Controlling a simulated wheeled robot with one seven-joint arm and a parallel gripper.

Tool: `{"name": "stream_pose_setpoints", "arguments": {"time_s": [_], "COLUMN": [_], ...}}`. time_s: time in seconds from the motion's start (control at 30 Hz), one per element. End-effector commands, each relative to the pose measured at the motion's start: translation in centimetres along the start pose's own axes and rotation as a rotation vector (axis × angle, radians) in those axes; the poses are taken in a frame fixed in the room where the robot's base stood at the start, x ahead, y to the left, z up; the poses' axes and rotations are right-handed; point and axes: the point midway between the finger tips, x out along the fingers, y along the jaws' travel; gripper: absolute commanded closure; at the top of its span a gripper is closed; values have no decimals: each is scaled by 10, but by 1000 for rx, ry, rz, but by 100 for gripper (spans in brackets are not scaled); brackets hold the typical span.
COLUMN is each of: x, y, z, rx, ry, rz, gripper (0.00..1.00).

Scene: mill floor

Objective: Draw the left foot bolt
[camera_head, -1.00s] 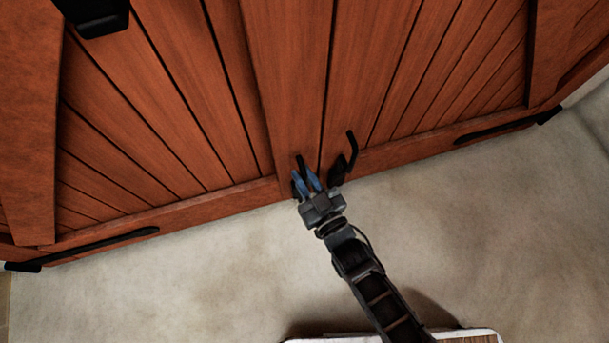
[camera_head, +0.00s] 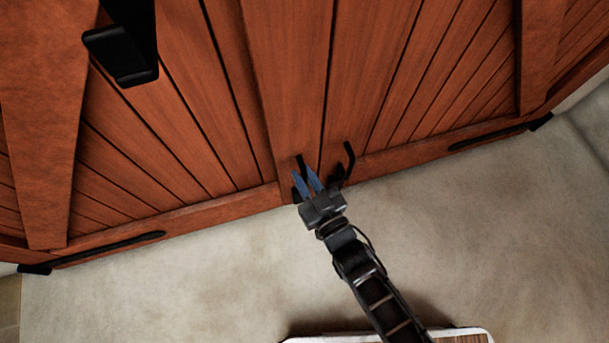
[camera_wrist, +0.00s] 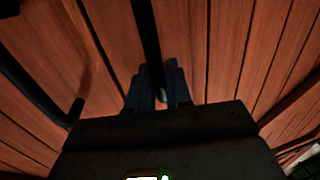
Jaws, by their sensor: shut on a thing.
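The left foot bolt (camera_head: 301,162) is a thin black rod low on the left door leaf, close to where the two leaves meet. My gripper (camera_head: 306,180) has blue fingers, shut on this bolt. In the wrist view, the bolt's dark rod (camera_wrist: 147,40) runs down from the top edge and ends between the two blue fingers (camera_wrist: 158,85). The fingers and gripper body hide the bolt's lower part and the floor beneath it.
The right foot bolt (camera_head: 349,157), black with a bent handle, stands just right of my gripper. Black strap hinges lie along the bottom rail, left (camera_head: 110,249) and right (camera_head: 490,136). A black bar (camera_head: 130,50) hangs at upper left. Bare pale floor (camera_head: 180,290) lies before the doors.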

Motion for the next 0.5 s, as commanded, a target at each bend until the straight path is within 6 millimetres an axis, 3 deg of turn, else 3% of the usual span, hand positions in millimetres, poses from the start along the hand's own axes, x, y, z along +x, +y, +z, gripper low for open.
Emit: {"name": "stream_pose_setpoints", "arguments": {"time_s": [0.07,0.1,0.23,0.5], "x": [4,4,3,1], "y": [1,1,1,0], "z": [-8,-8,-7,-4], "rx": [0,0,0,0], "ry": [20,20,18,11], "rz": [1,1,0,0], "gripper": [100,80,67,66]}}
